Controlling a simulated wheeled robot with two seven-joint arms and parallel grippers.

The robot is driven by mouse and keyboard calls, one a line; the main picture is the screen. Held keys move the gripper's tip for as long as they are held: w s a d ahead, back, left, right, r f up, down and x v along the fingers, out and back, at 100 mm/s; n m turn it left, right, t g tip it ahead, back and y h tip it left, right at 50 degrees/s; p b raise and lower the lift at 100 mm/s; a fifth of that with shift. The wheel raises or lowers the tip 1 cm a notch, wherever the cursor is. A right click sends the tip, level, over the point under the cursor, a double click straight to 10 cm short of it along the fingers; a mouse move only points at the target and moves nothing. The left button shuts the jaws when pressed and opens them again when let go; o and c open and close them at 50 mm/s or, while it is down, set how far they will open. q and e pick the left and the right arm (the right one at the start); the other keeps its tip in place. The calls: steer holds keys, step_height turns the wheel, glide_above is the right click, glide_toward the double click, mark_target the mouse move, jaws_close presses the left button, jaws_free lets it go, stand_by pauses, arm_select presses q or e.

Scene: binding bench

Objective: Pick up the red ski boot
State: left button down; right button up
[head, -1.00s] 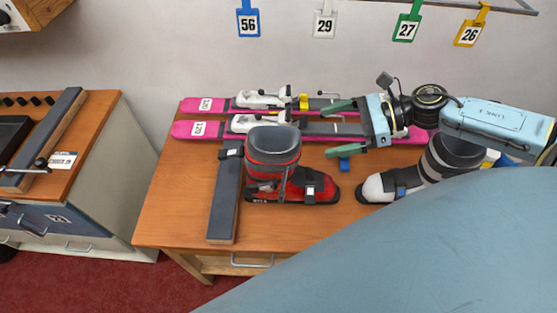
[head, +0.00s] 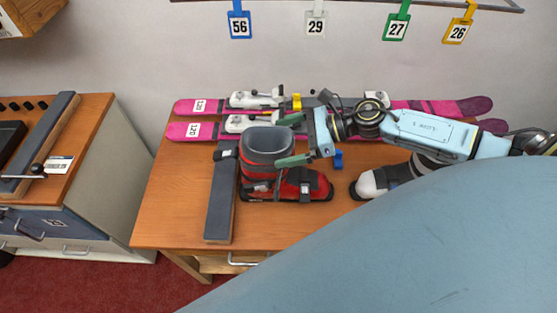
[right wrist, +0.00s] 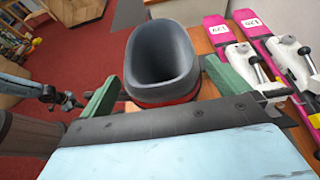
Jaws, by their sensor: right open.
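The red ski boot (head: 290,185) stands upright on the wooden bench, its toe to the right and its grey cuff (head: 268,141) on top. My right gripper (head: 285,141) is open at the boot's upper right, its green fingers pointing left towards the cuff. In the right wrist view the cuff (right wrist: 162,58) shows ahead between the two spread fingers of the gripper (right wrist: 168,85). I cannot tell whether the fingers touch the cuff. My left gripper is not in view.
Two pink skis (head: 190,131) with bindings lie behind the boot. A long dark bar (head: 221,200) lies just left of it. A white and black boot (head: 375,183) stands to the right, partly hidden by my arm. The front bench is clear.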

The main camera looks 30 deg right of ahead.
steer(key=shift+x, duration=1.15)
steer(key=c, duration=1.6)
steer(key=shift+w+r, duration=0.1)
steer(key=shift+r, duration=0.1)
steer(key=shift+c, duration=0.7)
